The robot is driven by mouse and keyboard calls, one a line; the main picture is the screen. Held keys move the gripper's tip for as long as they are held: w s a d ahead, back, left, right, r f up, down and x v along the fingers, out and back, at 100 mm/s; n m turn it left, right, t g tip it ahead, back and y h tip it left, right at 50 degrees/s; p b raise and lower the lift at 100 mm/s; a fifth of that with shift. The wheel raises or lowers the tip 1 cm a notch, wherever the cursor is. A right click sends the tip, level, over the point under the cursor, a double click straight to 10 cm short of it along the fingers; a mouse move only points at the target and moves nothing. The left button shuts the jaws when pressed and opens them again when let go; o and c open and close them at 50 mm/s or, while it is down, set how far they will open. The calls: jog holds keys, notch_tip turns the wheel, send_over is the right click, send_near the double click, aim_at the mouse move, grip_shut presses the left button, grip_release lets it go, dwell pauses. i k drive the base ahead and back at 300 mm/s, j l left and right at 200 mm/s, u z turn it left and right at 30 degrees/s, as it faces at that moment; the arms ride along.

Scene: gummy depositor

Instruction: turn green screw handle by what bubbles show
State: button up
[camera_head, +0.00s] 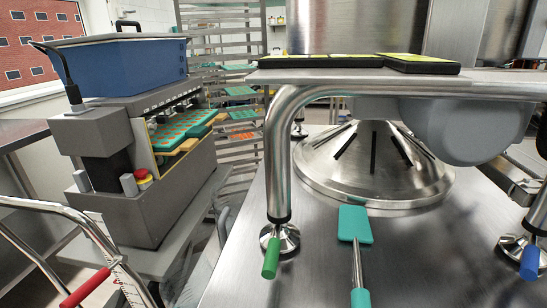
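The green screw handle (270,258) points down and toward me beside a round metal foot (285,238) under a bent tubular steel leg (279,150). A blue handle (529,262) sits at a similar foot at the right edge. Two flat black-edged pieces with yellow-green tops, possibly bubble levels, lie on the steel frame above: one at the left (320,61) and one at the right (418,63). I see them nearly edge-on, so no bubbles can be made out. My gripper is not in view.
A teal spatula (355,224) lies on the steel table (440,270) right of the green handle. A metal cone (375,170) stands behind it. A grey machine with a blue tray (125,65) is at the left. A tubular frame with a red grip (84,290) is at the lower left.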

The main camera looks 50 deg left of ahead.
aim_at(269, 269)
jog(key=j+u, duration=0.15)
jog(key=u, duration=0.25)
jog(key=j+u, duration=0.15)
jog(key=u, duration=0.2)
jog(key=i+l, duration=0.05)
